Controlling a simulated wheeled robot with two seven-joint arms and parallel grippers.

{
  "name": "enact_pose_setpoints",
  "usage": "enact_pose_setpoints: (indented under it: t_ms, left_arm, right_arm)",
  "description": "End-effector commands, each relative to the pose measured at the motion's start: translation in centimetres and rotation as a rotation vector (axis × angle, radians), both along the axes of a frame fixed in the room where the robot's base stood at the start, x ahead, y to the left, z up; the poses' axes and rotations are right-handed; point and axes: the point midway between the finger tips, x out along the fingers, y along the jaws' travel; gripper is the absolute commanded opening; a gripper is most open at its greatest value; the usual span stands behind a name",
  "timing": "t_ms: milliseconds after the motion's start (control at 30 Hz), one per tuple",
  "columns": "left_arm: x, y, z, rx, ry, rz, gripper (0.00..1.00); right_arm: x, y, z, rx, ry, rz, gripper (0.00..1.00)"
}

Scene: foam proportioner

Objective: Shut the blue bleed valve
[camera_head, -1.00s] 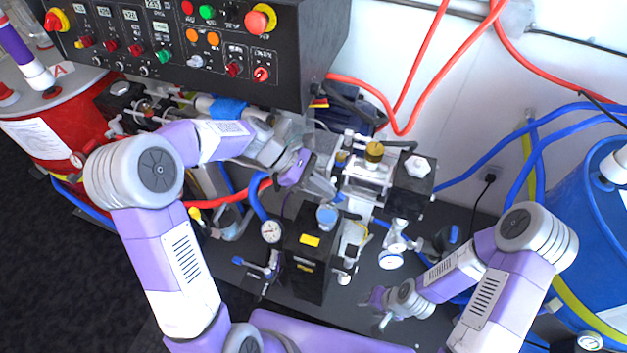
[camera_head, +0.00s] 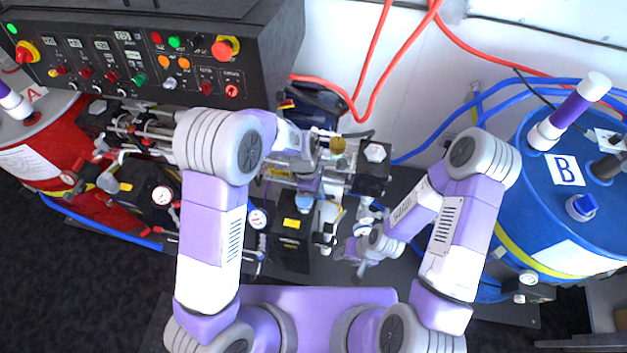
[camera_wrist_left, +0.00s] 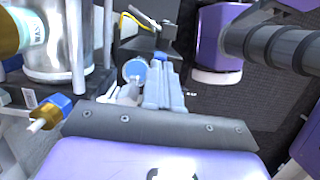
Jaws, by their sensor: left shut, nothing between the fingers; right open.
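My left gripper (camera_head: 308,187) is shut and empty over the middle of the machine, just above a round blue cap (camera_head: 304,202) on a black block with a yellow label. In the left wrist view, its closed grey fingers (camera_wrist_left: 165,85) point away from me, beside a small blue-topped round part (camera_wrist_left: 135,70). A blue and brass fitting (camera_wrist_left: 52,110) with a white tip is left of the fingers. I cannot tell for sure which blue part is the bleed valve. My right gripper (camera_head: 352,264) is open and empty, low over the bench right of the black block.
A black control panel (camera_head: 130,65) overhangs the back left. A blue drum marked B (camera_head: 560,215) stands at the right and a red drum (camera_head: 60,150) at the left. Red hoses (camera_head: 372,70) and blue hoses (camera_head: 450,130) cross behind.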

Motion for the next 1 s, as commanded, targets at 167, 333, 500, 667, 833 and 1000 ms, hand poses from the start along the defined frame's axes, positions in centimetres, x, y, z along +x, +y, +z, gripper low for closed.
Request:
enact_pose_setpoints:
  t_ms: [167, 333, 500, 667, 833, 1000]
  left_arm:
    - [-0.1, -0.5, -0.6, -0.001, 0.002, 0.000, 0.00]
    - [-0.2, -0.8, -1.0, -0.002, 0.001, 0.000, 0.00]
    - [-0.2, -0.9, -1.2, -0.004, 0.003, 0.000, 0.00]
    - [-0.3, -1.0, -1.3, -0.003, 0.005, -0.001, 0.00]
    - [-0.4, -1.0, -1.4, -0.003, 0.006, -0.001, 0.00]
    - [-0.5, -1.0, -1.4, -0.002, 0.009, -0.003, 0.00]
  right_arm:
    - [0.0, 0.0, 0.4, 0.000, 0.000, 0.000, 0.49]
    - [0.0, 0.0, 0.4, 0.000, 0.000, 0.000, 0.49]
    - [0.0, 0.0, 0.4, 0.000, 0.000, 0.000, 0.49]
    - [0.0, 0.0, 0.4, 0.000, 0.000, 0.000, 0.49]
    - [0.0, 0.0, 0.4, 0.000, 0.000, 0.000, 0.49]
    - [0.0, 0.0, 0.4, 0.000, 0.000, 0.000, 0.49]
